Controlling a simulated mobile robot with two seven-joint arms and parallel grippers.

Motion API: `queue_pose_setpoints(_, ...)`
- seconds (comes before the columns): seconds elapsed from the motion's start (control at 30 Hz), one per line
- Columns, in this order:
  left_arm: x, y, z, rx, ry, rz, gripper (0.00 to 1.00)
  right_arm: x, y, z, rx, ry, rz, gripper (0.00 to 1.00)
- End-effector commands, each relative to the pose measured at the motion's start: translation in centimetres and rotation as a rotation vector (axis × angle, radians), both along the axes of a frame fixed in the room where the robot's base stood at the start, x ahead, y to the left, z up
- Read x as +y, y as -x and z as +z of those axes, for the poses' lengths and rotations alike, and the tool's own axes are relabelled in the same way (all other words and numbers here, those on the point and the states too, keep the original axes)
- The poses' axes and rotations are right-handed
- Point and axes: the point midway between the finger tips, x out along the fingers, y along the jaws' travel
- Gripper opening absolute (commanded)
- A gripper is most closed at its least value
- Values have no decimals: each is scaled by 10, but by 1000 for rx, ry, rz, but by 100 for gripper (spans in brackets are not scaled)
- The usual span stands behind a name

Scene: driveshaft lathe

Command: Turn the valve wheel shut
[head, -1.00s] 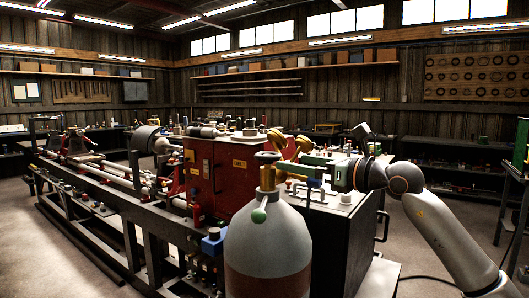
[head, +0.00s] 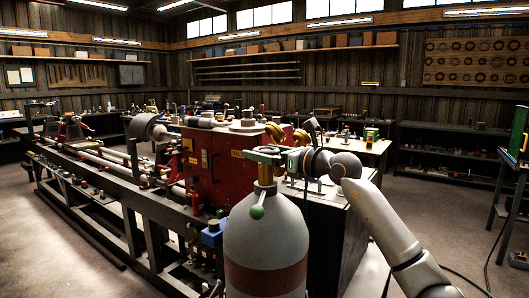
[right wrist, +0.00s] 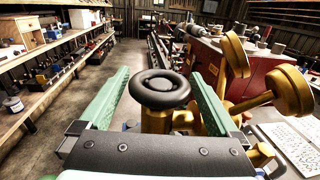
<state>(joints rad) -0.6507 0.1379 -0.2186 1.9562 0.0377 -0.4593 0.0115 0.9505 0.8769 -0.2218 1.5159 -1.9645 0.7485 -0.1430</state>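The valve wheel (right wrist: 160,88) is a dark, round ring on top of a brass valve (head: 265,174). The valve sits on the neck of a grey gas cylinder (head: 264,235) with a reddish-brown band. My right gripper (head: 265,154) is at the height of the wheel, reaching in from the right. In the right wrist view its two green fingers (right wrist: 160,80) are spread, one on each side of the wheel. I cannot tell whether either finger touches it. In the head view the fingers largely hide the wheel. My left gripper is in no view.
Brass gauges (right wrist: 235,54) stand close to the right finger; they also show behind the gripper in the head view (head: 275,132). A red lathe cabinet (head: 210,160) stands behind the cylinder. Open floor lies at right.

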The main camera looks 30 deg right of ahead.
Motion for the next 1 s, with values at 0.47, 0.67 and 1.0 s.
queue_pose_setpoints(0.47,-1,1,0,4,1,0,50,0,0,0,1,0,0,42)
queue_pose_setpoints(0.67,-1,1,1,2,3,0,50,0,0,0,1,0,-1,27)
queue_pose_setpoints(1.0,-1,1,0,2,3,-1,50,1,0,-1,1,1,-61,27)
